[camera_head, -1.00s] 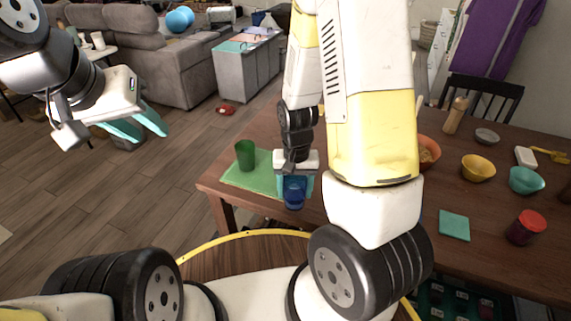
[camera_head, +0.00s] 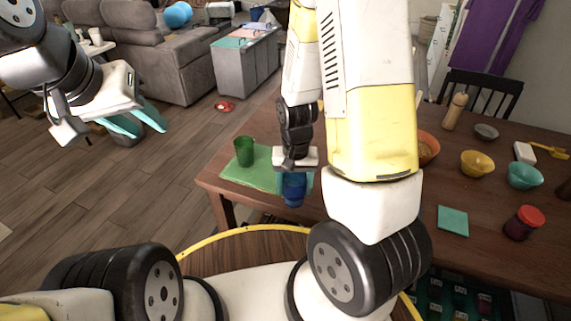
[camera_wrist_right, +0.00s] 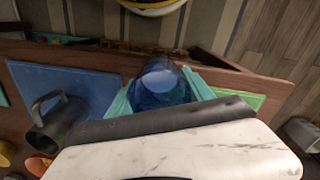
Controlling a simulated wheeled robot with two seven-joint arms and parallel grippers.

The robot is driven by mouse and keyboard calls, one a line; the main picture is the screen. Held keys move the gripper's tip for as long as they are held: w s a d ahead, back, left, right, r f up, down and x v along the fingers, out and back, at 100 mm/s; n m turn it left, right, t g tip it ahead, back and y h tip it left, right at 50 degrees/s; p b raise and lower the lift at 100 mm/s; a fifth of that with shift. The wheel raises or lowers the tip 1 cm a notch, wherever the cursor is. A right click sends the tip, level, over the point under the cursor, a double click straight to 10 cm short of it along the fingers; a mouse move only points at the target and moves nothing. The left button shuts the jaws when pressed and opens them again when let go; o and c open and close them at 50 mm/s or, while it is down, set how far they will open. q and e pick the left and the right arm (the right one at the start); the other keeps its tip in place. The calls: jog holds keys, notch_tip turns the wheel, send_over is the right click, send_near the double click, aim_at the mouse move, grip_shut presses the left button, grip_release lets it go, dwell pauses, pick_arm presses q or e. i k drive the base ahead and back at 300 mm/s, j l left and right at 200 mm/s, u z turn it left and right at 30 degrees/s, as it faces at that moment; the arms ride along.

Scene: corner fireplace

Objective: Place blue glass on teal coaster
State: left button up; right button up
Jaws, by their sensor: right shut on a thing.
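The blue glass (camera_head: 294,190) is held between the teal fingers of my right gripper (camera_head: 293,182), near the table's front edge. The blue glass also shows in the right wrist view (camera_wrist_right: 162,86), between the fingers of my right gripper (camera_wrist_right: 160,95). The teal coaster (camera_head: 453,220) is a flat square on the table to the right, apart from the glass, with my right arm between them in the head view. My left gripper (camera_head: 138,122) is open and empty, over the floor at the left.
A green glass (camera_head: 244,151) stands on a green mat (camera_head: 262,171) left of my right gripper. Bowls (camera_head: 477,164) lie farther back.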

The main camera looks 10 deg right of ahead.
aim_at(453, 219)
jog(key=k+l+z, duration=0.1)
jog(key=l, duration=0.35)
jog(key=k+l+z, duration=0.1)
jog(key=l, duration=0.4)
jog(key=k+l+z, duration=0.1)
jog(key=l, duration=0.4)
jog(key=k+l+z, duration=0.15)
jog(key=l, duration=0.35)
jog(key=k+l+z, duration=0.1)
jog(key=l, duration=0.4)
